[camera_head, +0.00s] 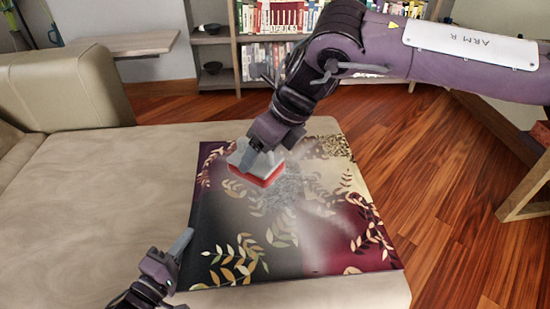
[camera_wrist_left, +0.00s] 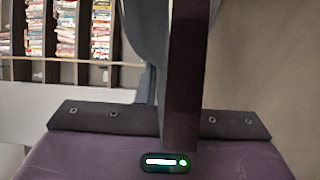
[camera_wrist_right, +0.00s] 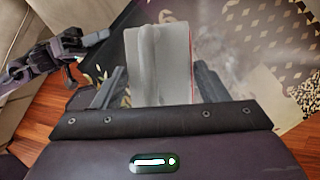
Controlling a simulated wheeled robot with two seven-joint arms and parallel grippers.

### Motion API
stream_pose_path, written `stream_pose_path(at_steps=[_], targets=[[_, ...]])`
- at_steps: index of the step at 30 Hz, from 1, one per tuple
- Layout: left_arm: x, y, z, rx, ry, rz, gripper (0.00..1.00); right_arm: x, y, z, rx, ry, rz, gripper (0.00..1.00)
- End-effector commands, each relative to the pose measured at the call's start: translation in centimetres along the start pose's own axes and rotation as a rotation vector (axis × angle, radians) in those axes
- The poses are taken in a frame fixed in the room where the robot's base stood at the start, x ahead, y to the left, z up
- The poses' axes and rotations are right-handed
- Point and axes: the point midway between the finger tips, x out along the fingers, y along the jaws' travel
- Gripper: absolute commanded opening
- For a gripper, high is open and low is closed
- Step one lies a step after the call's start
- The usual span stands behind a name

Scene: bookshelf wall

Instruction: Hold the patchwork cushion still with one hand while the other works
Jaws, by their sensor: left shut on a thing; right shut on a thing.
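The patchwork cushion (camera_head: 235,262), dark with leaf patterns and maroon and cream patches, lies flat on the beige seat. My left gripper (camera_head: 177,257) is shut on its near left edge; in the left wrist view a dark slab (camera_wrist_left: 180,80), seemingly the cushion's edge, fills the space between the fingers. My right gripper (camera_head: 256,158) is shut on a white block with a red lower part (camera_head: 240,164), over the cushion's upper middle. The block also shows between the fingers in the right wrist view (camera_wrist_right: 160,62). Whether it touches the fabric is hard to tell.
A grey fuzzy patch (camera_head: 283,193) and pale haze lie on the cushion beside the block. The beige seat (camera_head: 90,215) is clear to the left. Wooden floor (camera_head: 450,190) lies right, a bookshelf (camera_head: 240,65) behind, and a wooden table leg (camera_head: 522,190) at far right.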

Motion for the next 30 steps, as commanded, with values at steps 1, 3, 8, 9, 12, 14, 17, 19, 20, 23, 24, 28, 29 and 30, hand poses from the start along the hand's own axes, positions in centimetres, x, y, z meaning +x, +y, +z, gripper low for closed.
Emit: stream_pose_path(at_steps=[1,3,8,9,12,14,17,19,20,23,24,28,29,30], targets=[[0.0,-0.1,0.0,-0.001,-0.001,-0.002,0.0,-0.1,0.3,0.7,-0.084,0.015,0.041,0.39],[0.0,-0.1,0.0,-0.001,-0.001,-0.002,0.0,-0.3,0.7,1.3,-0.209,0.037,0.1,0.39],[0.0,-0.1,0.0,-0.001,-0.001,-0.002,0.0,-0.8,1.6,2.6,-0.442,0.081,0.211,0.39],[0.0,-0.1,0.0,-0.001,-0.001,-0.002,0.0,-0.9,1.8,2.8,-0.486,0.089,0.233,0.39],[0.0,-0.1,0.0,-0.001,-0.001,-0.002,0.0,-1.1,2.1,3.1,-0.568,0.105,0.274,0.39],[0.0,-0.1,0.0,-0.001,-0.001,-0.002,0.0,-1.2,2.2,3.3,-0.601,0.112,0.289,0.39],[0.0,-0.1,0.0,-0.001,-0.001,-0.002,0.0,-1.2,2.3,3.4,-0.632,0.116,0.304,0.39],[0.0,-0.1,0.0,-0.001,-0.001,-0.002,0.0,-1.0,2.3,3.3,-0.639,0.118,0.309,0.39],[0.0,-0.1,0.0,-0.001,0.0,-0.002,0.0,-0.9,2.3,3.2,-0.64,0.118,0.31,0.39],[0.0,-0.1,0.0,-0.001,0.0,-0.002,0.0,-0.2,2.1,2.9,-0.639,0.119,0.31,0.39],[0.0,-0.1,0.0,-0.001,-0.001,-0.002,0.0,0.1,2.1,2.7,-0.639,0.119,0.31,0.39],[0.0,-0.1,0.0,-0.001,-0.001,-0.002,0.0,1.3,1.8,2.1,-0.638,0.118,0.311,0.39],[0.0,-0.1,0.0,-0.001,-0.001,-0.002,0.0,1.6,1.8,2.0,-0.638,0.118,0.311,0.39],[0.0,-0.1,0.0,-0.001,-0.001,-0.002,0.0,2.0,1.7,1.8,-0.638,0.118,0.31,0.39]])
